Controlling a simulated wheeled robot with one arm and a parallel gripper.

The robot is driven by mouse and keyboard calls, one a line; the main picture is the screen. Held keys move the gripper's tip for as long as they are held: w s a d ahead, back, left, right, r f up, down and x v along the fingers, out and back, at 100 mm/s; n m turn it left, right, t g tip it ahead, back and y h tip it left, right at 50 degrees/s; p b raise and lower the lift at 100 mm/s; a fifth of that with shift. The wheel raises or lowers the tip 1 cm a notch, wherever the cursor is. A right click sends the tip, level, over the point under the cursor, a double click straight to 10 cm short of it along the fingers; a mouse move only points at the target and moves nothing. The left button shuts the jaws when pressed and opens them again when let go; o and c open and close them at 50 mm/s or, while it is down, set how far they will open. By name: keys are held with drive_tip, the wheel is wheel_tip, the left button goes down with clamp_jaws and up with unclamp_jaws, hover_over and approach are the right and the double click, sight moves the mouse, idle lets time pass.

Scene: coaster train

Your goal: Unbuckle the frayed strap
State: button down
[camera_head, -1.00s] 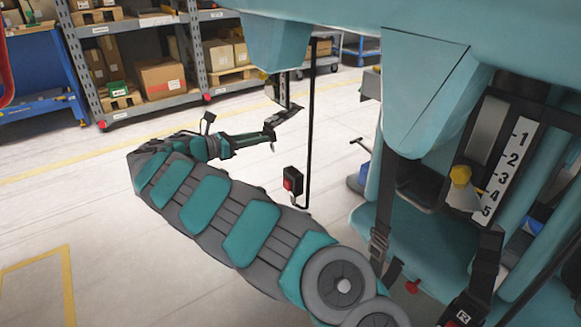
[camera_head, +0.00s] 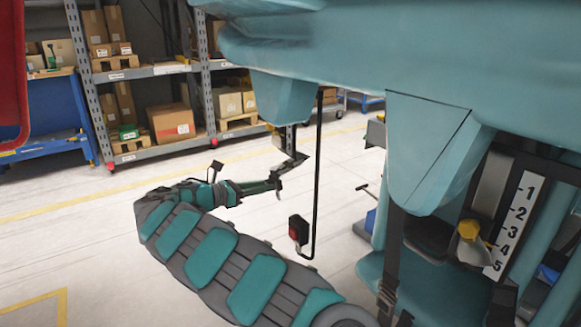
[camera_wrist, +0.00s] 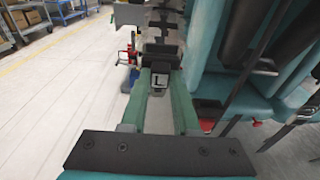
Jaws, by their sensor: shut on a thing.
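My gripper (camera_head: 276,182) is at the end of my teal and grey arm, left of the middle in the head view. In the wrist view my gripper (camera_wrist: 160,88) has its two green fingers on either side of a dark buckle (camera_wrist: 158,80) with a white "L" label, and it is shut on it. In the head view a dark strap end (camera_head: 290,163) hangs from the teal seat restraint (camera_head: 285,98) at my fingertips. Another black strap (camera_head: 393,250) with a buckle hangs at the right. I cannot see fraying on either strap.
Shelves with boxes (camera_head: 171,123) stand behind. The floor at left is clear.

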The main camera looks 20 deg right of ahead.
idle(0.3)
wheel_tip(320, 180, down, 13)
drive_tip(key=b, duration=0.3)
drive_tip(key=shift+f, duration=0.15)
drive_tip(key=c, duration=1.1)
unclamp_jaws()
drive_tip(key=shift+f, duration=0.25)
drive_tip(key=shift+o, duration=0.7)
drive_tip(key=shift+r, duration=0.15)
drive_tip(key=o, duration=0.4)
drive_tip(key=shift+a, duration=0.1)
drive_tip(key=v, duration=0.7)
drive_tip(key=shift+s+a+b, duration=0.1)
drive_tip(key=shift+a+b, duration=0.2)
drive_tip(key=shift+b, duration=0.05)
